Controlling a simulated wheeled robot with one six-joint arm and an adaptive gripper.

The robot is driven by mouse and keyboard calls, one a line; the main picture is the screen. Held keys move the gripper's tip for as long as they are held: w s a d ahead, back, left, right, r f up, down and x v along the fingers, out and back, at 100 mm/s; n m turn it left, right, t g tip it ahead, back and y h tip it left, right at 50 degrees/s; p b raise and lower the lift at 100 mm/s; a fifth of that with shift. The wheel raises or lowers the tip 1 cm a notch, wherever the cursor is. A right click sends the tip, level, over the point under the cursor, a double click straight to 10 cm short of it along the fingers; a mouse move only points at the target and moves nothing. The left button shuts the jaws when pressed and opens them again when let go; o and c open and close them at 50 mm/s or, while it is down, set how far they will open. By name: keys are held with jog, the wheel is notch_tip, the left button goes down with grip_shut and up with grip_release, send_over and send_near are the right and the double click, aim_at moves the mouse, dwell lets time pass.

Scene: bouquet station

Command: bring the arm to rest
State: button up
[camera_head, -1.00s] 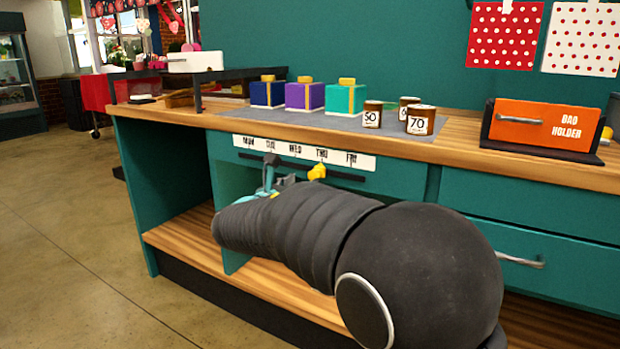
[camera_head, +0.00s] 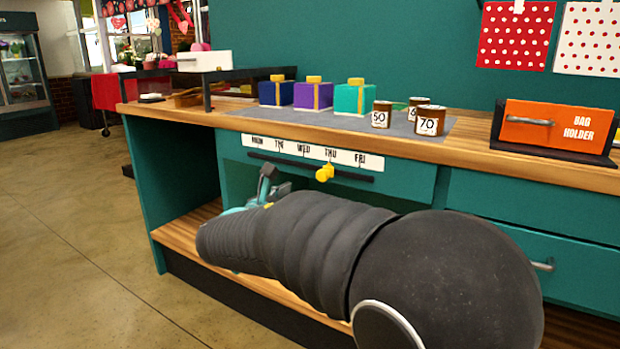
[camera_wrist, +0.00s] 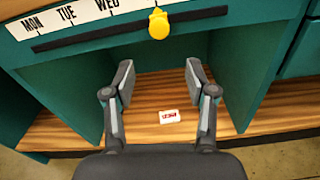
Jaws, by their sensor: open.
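My gripper (camera_wrist: 158,85) is open and empty in the wrist view, its two fingers spread in front of the open lower shelf of the counter. In the head view only part of my gripper (camera_head: 264,190) shows past my dark arm, in front of the shelf opening. A small white block with a red label (camera_wrist: 169,116) lies on the wooden shelf (camera_wrist: 150,135), seen between the fingers and apart from them. My arm hides much of the shelf in the head view.
A yellow knob (camera_head: 325,173) sits on the weekday strip (camera_head: 296,149) above the shelf. Gift boxes (camera_head: 315,95) and numbered cans (camera_head: 430,120) stand on the counter, with an orange bag holder (camera_head: 556,125) at right. The floor at left is clear.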

jog(key=s+d+f+m+g+y, duration=0.1)
jog(key=s+d+f+m+g, duration=0.45)
jog(key=s+f, duration=0.2)
jog(key=s+d+f+m+g+y, duration=0.2)
jog(key=s+d+f+m+g, duration=0.2)
jog(key=s+f+m, duration=0.3)
jog(key=s+d+m+y, duration=0.2)
jog(key=s+d+m, duration=0.3)
jog(key=s+m, duration=0.3)
jog(key=s+d+r+m+y, duration=0.1)
jog(key=s+d+m+y, duration=0.2)
jog(key=s+d+m, duration=0.3)
jog(key=s+m, duration=0.2)
jog(key=s, duration=0.3)
jog(key=shift+s+d+r+y, duration=0.2)
jog(key=shift+d+r+y, duration=0.05)
jog(key=shift+y, duration=0.05)
